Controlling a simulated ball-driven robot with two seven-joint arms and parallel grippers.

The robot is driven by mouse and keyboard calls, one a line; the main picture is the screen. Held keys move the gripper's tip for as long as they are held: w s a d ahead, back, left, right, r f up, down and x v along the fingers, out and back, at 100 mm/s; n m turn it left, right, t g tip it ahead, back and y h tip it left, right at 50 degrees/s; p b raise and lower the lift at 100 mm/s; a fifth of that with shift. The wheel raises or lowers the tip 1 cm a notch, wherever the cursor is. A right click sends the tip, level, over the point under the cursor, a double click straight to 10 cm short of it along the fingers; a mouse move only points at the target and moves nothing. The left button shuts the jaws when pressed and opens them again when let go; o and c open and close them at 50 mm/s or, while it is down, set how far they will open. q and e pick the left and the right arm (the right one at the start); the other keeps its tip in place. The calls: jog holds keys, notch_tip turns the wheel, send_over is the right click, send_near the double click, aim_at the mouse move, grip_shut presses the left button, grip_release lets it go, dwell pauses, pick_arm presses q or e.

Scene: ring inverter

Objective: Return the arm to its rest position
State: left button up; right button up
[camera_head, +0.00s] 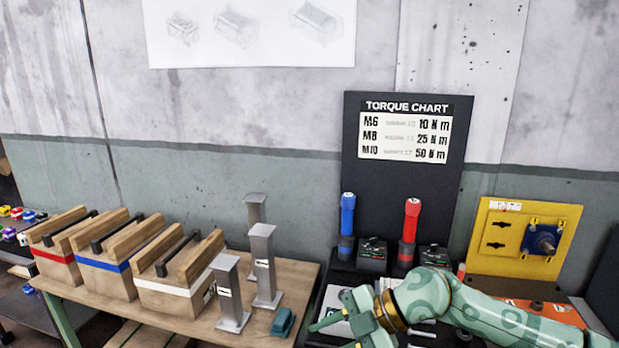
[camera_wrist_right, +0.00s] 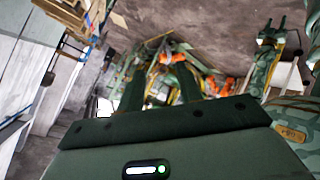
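My right arm comes in from the right in the head view, low over the dark tool bench. Its gripper (camera_head: 335,320) points left at the lower edge, near the right end of the wooden table. In the right wrist view, the two dark fingers of this gripper (camera_wrist_right: 162,90) stand apart with nothing between them. What looks like my left gripper (camera_wrist_right: 271,32) is small at the upper right of that view, its two prongs apart and empty. The head view does not show the left arm.
The wooden table (camera_head: 274,273) bears three wooden blocks with red, blue and white bands, three grey metal posts (camera_head: 230,290) and a teal piece (camera_head: 283,322). Blue (camera_head: 347,215) and red (camera_head: 411,220) tools stand before the torque chart (camera_head: 405,135). A yellow panel (camera_head: 500,240) stands right.

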jog(key=s+a+r+m+t+y, duration=0.1)
jog(key=s+a+r+t+y, duration=0.35)
jog(key=a+r+y, duration=0.3)
jog(key=w+d+f+m+t+h, duration=0.2)
jog(key=d+f+m+t+h, duration=0.1)
jog(key=d+m+t+h, duration=1.15)
jog(key=s+d+f+m+g+h, duration=0.4)
jog(key=s+d+f+g+h, duration=0.7)
jog(key=s+d+f, duration=0.8)
jog(key=s+a+f+g+y+b, duration=0.2)
jog(key=s+f+g+y, duration=0.1)
jog(key=f, duration=1.1)
jog(key=s+a+f+g+y+b, duration=0.2)
jog(key=f+b, duration=0.1)
jog(key=f, duration=1)
pick_arm(q)
notch_tip(320, 180, down, 10)
jog(key=s+b, duration=0.2)
jog(key=b, duration=0.3)
jog(key=shift+s+g, duration=0.2)
jog(key=shift+g, duration=0.2)
pick_arm(e)
jog(key=s+f+m+g+y, duration=0.1)
jog(key=s+f+m+g, duration=0.2)
jog(key=s+f, duration=1.9)
jog(key=shift+s+a+f+g+y, duration=0.2)
jog(key=shift+s+g+y, duration=0.1)
jog(key=shift+y, duration=0.1)
